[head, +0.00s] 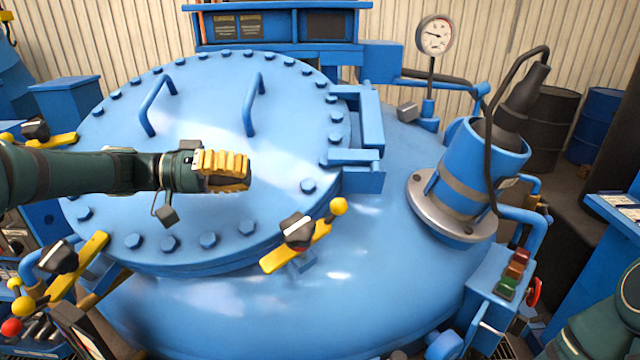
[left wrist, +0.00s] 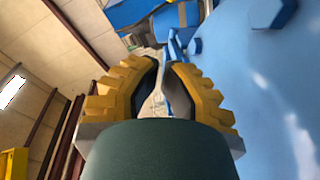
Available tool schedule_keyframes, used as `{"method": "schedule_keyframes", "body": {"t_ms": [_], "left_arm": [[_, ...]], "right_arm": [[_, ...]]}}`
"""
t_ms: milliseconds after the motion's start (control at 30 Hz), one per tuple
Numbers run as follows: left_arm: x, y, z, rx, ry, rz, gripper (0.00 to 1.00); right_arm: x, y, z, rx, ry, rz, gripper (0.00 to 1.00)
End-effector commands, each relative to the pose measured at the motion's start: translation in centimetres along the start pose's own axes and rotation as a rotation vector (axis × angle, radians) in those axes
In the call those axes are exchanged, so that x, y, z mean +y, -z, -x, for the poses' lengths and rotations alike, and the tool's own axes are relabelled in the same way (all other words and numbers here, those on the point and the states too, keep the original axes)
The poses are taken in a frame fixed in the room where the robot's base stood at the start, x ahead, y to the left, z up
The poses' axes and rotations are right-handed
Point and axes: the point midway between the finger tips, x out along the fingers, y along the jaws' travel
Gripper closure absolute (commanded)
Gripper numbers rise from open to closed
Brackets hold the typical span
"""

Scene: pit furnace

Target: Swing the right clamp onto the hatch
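The hatch (head: 205,110) is a large round blue lid with a bolted rim and two handles, lying closed on the vessel. The right clamp (head: 296,246) is a yellow bar with a black knob and a yellow ball end. It stands by the hatch's lower right rim, its bar slanting along the edge rather than pointing to the lid's middle. My left gripper (head: 246,171) is above the hatch, up and left of the clamp and apart from it. In the left wrist view its yellow fingers (left wrist: 164,75) are partly open with an empty gap. My right gripper is out of view.
Other yellow clamps (head: 68,265) stand at the hatch's left side. A blue cylinder with a cable (head: 480,165) and a pressure gauge (head: 435,36) rise on the right. The hinge bracket (head: 358,150) is at the hatch's right edge. Signal lights (head: 514,273) are at lower right.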

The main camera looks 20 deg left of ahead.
Motion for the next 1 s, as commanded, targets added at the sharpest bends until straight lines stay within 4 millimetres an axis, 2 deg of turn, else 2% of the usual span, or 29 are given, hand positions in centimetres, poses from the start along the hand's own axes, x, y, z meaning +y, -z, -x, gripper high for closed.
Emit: {"method": "schedule_keyframes", "body": {"t_ms": [233,367,867,1000], "left_arm": [[0.0,0.0,-0.2,-0.001,0.0,0.001,1.0],[0.0,0.0,-1.2,-0.002,-0.002,0.001,1.0],[0.0,-0.1,-10.4,-0.003,-0.003,0.002,1.0],[-0.1,-1.7,-11.7,-0.001,0.0,0.002,1.0]], "right_arm": [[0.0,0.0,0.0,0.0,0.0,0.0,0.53],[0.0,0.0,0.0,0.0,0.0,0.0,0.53],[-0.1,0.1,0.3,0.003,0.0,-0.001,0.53],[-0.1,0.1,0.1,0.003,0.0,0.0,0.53]]}}
